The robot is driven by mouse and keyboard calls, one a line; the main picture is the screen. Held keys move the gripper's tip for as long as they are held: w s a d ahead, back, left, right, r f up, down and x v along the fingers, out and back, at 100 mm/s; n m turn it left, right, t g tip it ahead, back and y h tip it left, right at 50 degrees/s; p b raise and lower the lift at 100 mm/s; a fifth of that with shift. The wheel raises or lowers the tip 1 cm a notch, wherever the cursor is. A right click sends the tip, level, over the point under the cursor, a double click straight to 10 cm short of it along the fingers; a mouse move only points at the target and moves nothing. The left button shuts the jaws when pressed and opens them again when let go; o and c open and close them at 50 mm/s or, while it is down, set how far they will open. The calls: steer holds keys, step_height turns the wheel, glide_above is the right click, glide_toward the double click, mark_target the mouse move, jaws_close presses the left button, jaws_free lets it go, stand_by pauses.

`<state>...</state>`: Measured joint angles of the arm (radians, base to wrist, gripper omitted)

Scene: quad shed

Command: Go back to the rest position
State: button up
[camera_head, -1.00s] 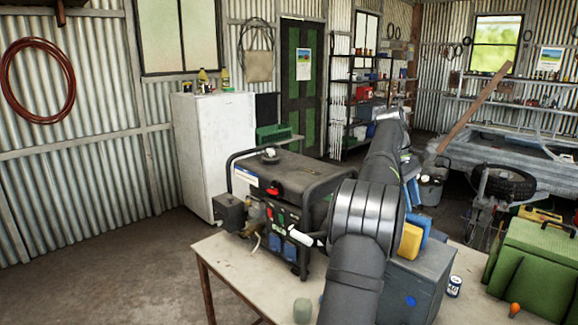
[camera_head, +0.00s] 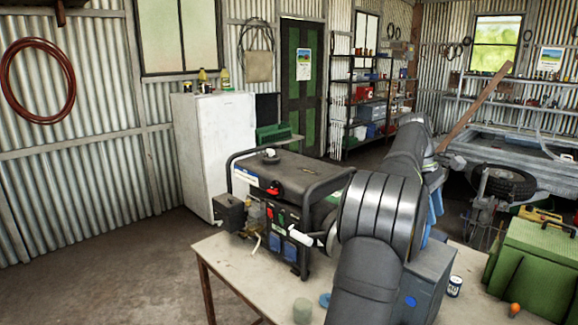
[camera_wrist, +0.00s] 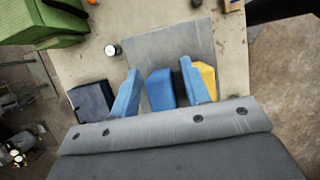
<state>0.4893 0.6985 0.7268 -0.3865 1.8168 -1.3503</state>
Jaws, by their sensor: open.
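My gripper (camera_wrist: 160,66) is open in the wrist view, its two blue fingers spread apart. A blue block (camera_wrist: 160,90) shows between the fingers, and a yellow block (camera_wrist: 207,78) shows just right of the right finger. Whether either finger touches a block I cannot tell. A grey surface (camera_wrist: 172,40) lies beyond the fingertips. In the head view my arm reaches up and right above the bench, and it hides most of the gripper and the blocks. Some blue of the gripper area shows at the arm's right edge.
An orange-topped item (camera_head: 514,309) stands at the front right. A white fridge (camera_head: 215,150) stands behind.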

steer(key=s+d+r, duration=0.4)
steer(key=s+r, duration=0.1)
steer(key=s, duration=0.2)
steer(key=s+d+f+n, duration=0.1)
steer(key=s+d+f, duration=0.4)
steer(key=f, duration=0.4)
steer(key=s+d+f, duration=0.4)
steer(key=f, duration=0.5)
steer(key=s+d+f+n, duration=0.1)
steer(key=s+d+f, duration=0.4)
steer(key=f, duration=0.3)
steer(key=shift+t, duration=0.3)
step_height(320, 180, down, 11)
